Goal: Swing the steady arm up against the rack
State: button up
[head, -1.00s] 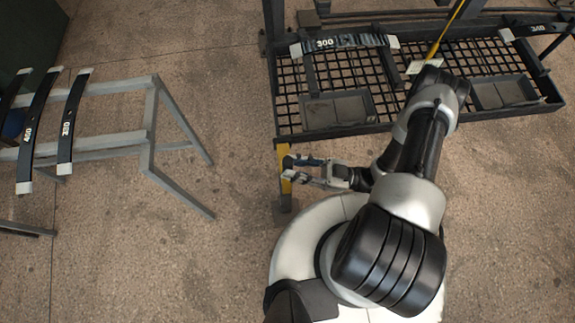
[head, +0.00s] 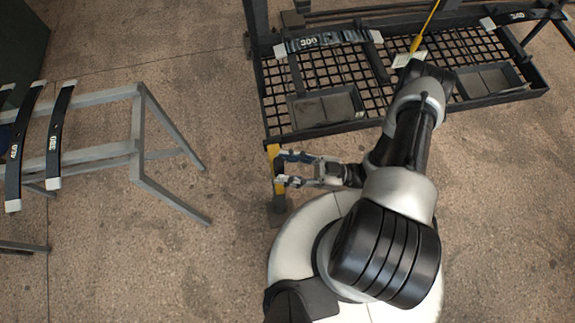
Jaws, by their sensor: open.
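The steady arm (head: 278,187) looks to be the yellow bar with a dark end that sticks out toward me from the rack's front left corner. The rack (head: 330,128) is a dark frame with a mesh floor. My gripper (head: 279,168) is open, with its fingers pointing left and their tips at the yellow bar. The fingers sit one farther up and one farther down along the bar. I cannot tell whether they touch it or are above it.
Marked springs lie on the rack, one labelled 300 (head: 325,41) and one 340 (head: 520,17). A yellow rod (head: 427,25) stands near a pale tag. A grey stand (head: 140,160) at left holds more springs. Bare floor lies between stand and rack.

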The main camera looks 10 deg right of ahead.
jog(key=v, duration=1.2)
jog(key=shift+s+d+f, duration=0.1)
